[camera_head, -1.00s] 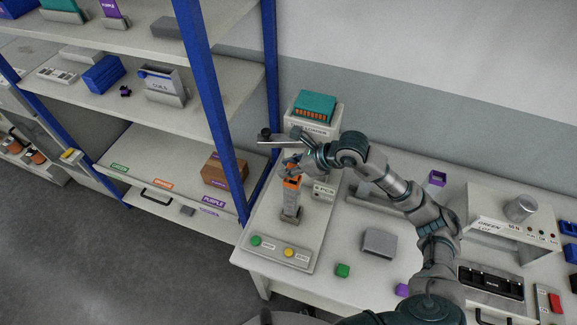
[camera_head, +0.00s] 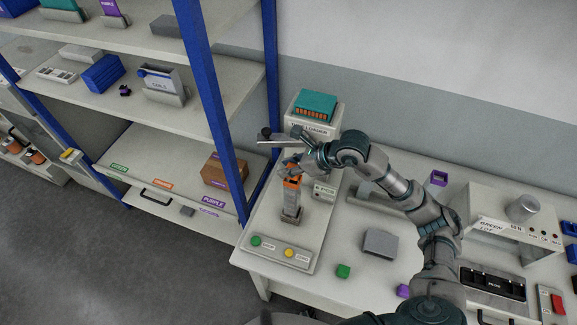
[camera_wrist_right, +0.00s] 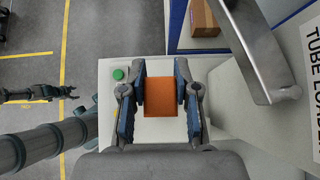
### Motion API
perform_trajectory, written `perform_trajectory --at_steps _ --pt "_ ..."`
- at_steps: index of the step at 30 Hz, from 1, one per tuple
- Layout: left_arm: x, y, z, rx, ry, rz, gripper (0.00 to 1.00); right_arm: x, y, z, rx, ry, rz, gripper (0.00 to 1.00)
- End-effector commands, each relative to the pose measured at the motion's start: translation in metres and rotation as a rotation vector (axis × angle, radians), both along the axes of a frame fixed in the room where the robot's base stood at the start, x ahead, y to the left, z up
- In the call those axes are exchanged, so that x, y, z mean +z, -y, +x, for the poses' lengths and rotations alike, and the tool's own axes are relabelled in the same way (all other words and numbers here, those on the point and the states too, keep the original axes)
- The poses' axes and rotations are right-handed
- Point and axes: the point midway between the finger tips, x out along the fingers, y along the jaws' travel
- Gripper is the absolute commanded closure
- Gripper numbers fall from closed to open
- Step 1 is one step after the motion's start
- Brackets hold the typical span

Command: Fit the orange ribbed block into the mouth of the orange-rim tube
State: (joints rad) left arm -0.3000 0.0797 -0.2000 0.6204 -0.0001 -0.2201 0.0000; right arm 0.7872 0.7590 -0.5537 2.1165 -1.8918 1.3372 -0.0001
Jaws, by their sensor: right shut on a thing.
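My right gripper (camera_head: 291,168) is shut on the orange ribbed block (camera_wrist_right: 163,97), which shows between its two fingers in the wrist view. In the head view the gripper is directly over the orange-rim tube (camera_head: 291,206), a grey upright tube on the white bench. Orange (camera_head: 292,181) shows at the tube's top, just under the fingers. The fingers hide the contact there, so I cannot tell how far the block sits in the mouth.
Behind the tube stands the white tube loader (camera_head: 316,124) with a teal rack (camera_head: 315,103). Green (camera_head: 256,241) and yellow (camera_head: 289,252) buttons lie in front. A blue shelf post (camera_head: 270,90) is close on the left. A grey block (camera_head: 380,243) lies to the right.

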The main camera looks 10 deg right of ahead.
Motion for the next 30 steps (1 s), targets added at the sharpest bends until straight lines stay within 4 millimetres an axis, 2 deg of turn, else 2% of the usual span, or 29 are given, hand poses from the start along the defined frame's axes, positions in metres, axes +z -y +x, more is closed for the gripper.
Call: perform_trajectory --at_steps 30 --pt "-0.0076 0.0001 -0.0006 0.000 -0.001 0.000 0.44 -0.0026 0.0000 -0.0001 0.000 0.000 0.000 0.99"
